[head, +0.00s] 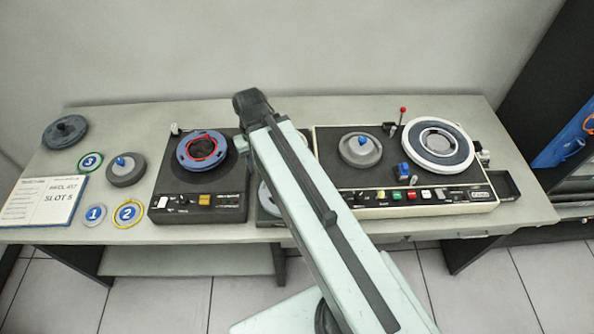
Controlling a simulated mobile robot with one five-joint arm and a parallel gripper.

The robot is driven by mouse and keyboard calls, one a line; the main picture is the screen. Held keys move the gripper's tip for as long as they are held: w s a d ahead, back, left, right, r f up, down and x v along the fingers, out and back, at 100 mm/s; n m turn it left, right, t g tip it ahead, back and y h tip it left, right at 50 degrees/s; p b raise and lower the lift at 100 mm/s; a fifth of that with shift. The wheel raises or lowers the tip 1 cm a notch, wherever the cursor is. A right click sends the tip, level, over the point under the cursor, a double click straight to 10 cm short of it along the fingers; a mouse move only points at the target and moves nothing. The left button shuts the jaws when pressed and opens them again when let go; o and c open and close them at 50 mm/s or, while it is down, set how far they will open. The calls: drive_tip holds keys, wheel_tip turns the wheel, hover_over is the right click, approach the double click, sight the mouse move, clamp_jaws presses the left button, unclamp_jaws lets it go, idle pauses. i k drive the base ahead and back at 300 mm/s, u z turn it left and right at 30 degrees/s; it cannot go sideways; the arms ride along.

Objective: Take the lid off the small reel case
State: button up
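Several round grey lidded cases with a knob on top are in the head view; I cannot tell for sure which is the small reel case. One grey case with a blue knob (126,171) sits on the table at the left, its lid on. A darker grey case with a dark knob (65,131) sits at the table's far left corner. A grey round piece with a blue knob (360,151) sits on the right tape deck. My arm crosses the middle of the picture, and my gripper cannot be seen.
The left deck (175,198) carries a blue-grey reel with a red ring (203,149). The right deck (330,143) carries a large white-rimmed reel (438,145) and a red-tipped lever (402,112). My arm hides the middle.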

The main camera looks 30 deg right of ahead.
sight(66, 131)
drive_tip(key=z, duration=0.05)
drive_tip(key=i, duration=0.3)
drive_tip(key=z, duration=0.25)
drive_tip(key=k, duration=0.5)
drive_tip(key=z, duration=1.65)
drive_tip(key=k, duration=0.75)
drive_tip(key=u, duration=1.3)
drive_tip(key=i, duration=1)
drive_tip(key=z, duration=0.05)
